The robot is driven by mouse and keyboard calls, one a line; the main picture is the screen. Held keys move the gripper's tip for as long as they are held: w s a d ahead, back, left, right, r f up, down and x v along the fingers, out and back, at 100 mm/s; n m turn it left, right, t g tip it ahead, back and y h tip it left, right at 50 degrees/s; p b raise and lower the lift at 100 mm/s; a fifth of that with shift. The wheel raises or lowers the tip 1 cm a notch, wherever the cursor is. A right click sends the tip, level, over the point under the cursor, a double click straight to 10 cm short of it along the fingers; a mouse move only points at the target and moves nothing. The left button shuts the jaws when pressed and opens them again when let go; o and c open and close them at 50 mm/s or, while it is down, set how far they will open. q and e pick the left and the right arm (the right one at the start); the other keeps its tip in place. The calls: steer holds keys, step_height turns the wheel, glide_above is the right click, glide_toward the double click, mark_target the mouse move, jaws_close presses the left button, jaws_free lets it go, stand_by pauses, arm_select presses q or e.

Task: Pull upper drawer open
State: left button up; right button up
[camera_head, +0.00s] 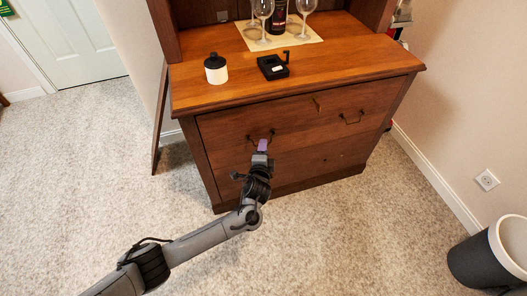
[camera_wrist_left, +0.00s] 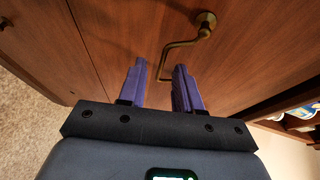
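The upper drawer (camera_head: 300,115) is a wide brown wooden front on the cabinet; it looks closed. It has two bronze handles, a left one (camera_head: 250,139) and a right one (camera_head: 352,119). My left gripper (camera_head: 262,146) is at the left handle. In the left wrist view, my left gripper's purple fingers (camera_wrist_left: 160,72) are apart, and the bent handle (camera_wrist_left: 180,45) reaches down toward the gap between them. The handle's other end is hidden, and I cannot tell if a finger touches it. My right gripper is not in view.
On the cabinet top (camera_head: 350,65) stand a white jar with a black lid (camera_head: 216,69), a black box (camera_head: 273,67), wine glasses and a dark bottle (camera_head: 278,16). A bin (camera_head: 490,255) stands at the right. The carpet in front of the cabinet is clear.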

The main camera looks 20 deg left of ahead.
arm_select(q)
steer(key=shift+w+a+f, duration=0.1)
steer(key=shift+w+a, duration=0.1)
steer(key=shift+w, duration=0.45)
steer(key=shift+c, duration=0.2)
jaws_close()
stand_by(0.9)
